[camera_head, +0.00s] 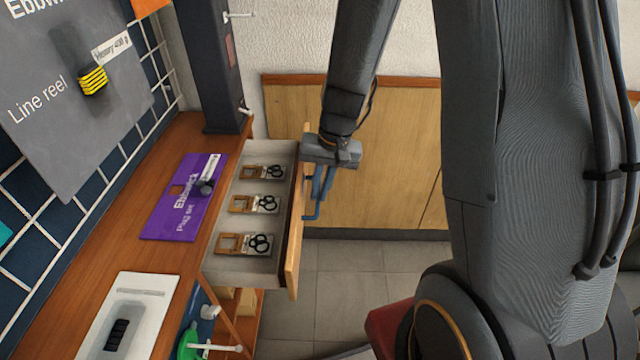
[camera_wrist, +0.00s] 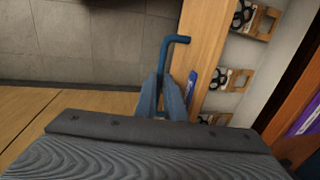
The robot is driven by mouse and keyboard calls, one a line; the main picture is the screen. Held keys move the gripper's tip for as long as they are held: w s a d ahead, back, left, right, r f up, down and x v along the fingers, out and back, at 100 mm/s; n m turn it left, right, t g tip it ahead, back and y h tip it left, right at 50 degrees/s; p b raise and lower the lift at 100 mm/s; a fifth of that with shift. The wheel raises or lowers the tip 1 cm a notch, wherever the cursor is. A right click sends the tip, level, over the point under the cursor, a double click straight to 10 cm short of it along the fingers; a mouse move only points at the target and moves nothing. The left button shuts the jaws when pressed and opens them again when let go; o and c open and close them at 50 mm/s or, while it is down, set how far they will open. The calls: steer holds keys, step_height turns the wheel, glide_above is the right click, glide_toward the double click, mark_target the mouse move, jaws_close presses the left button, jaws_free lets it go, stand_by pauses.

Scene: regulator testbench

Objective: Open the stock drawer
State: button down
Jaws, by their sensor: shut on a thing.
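The stock drawer (camera_head: 262,265) is pulled out from under the wooden counter, with its inside in view. It holds several packs (camera_head: 258,204) with black ring-shaped parts, in a row along its grey floor. Its wooden front (camera_head: 296,235) carries a blue bar handle (camera_head: 312,216), which also shows in the wrist view (camera_wrist: 176,40). My gripper (camera_head: 323,183) is at the far part of the handle, and its blue-grey fingers are shut on it. In the wrist view my gripper (camera_wrist: 162,95) hides the part of the handle between the fingers.
The counter (camera_head: 130,235) bears a purple mat (camera_head: 180,215) with a dark part on it and a white tray (camera_head: 150,292). A dark post (camera_head: 212,70) stands at the counter's far end. Open tiled floor (camera_head: 350,275) lies in front of the drawer.

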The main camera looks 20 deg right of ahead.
steer(key=shift+s+d, duration=0.2)
steer(key=shift+d, duration=0.25)
steer(key=c, duration=1.8)
jaws_free()
steer(key=shift+c, duration=0.2)
step_height(320, 180, up, 8)
steer(key=d+p, duration=0.1)
steer(key=shift+s+d+f, duration=0.15)
steer(key=shift+s+d, duration=0.05)
steer(key=shift+d, duration=0.05)
